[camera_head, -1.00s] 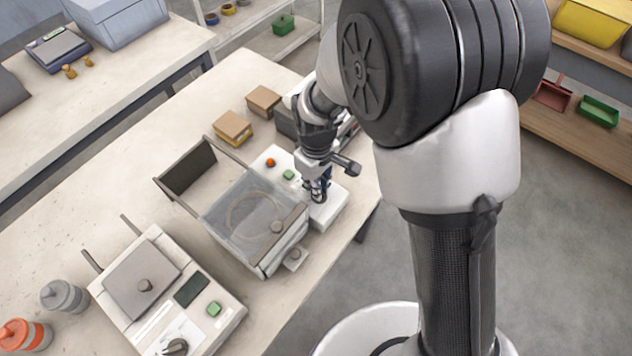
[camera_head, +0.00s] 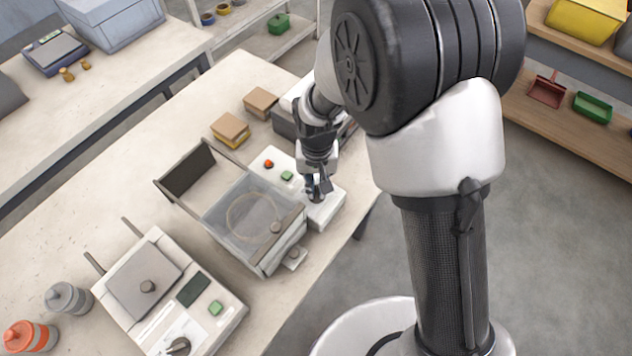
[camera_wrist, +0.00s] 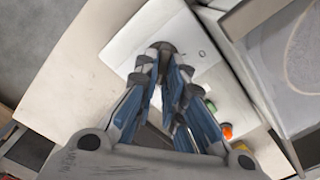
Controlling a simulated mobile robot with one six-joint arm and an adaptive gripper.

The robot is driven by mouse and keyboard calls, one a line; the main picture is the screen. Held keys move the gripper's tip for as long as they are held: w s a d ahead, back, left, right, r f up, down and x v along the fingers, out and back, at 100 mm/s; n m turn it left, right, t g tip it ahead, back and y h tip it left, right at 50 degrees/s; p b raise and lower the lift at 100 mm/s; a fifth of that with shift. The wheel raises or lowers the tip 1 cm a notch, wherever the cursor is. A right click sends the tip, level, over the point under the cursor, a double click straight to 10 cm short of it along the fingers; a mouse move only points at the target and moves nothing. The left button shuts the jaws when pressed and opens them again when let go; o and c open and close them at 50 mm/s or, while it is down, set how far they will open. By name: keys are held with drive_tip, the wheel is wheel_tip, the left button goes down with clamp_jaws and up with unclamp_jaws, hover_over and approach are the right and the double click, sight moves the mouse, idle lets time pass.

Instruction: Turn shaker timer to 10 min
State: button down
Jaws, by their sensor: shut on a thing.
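The shaker has a clear-lidded box (camera_head: 222,211) with a round ring inside. Beside it is a white control panel (camera_head: 328,208) with a red button (camera_head: 268,163) and a green button (camera_head: 287,175). The dark timer knob (camera_wrist: 163,47) is on the panel's end, mostly hidden by my fingers. My gripper (camera_head: 316,190) points down over the panel and is shut on the knob. In the wrist view the blue-sided fingers meet at the knob, on the white panel face (camera_wrist: 190,55). Dial marks are too small to read.
A second device (camera_head: 165,290) with a grey lid, dark display, green button and knob stands nearer the front. Orange (camera_head: 30,335) and grey (camera_head: 68,298) jars stand left. Small boxes (camera_head: 230,128) sit behind the shaker. The bench's right edge is close to the panel.

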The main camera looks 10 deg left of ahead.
sight(317, 188)
drive_tip(key=shift+m, duration=0.7)
drive_tip(key=c, duration=1.7)
unclamp_jaws()
wheel_tip(317, 188, up, 12)
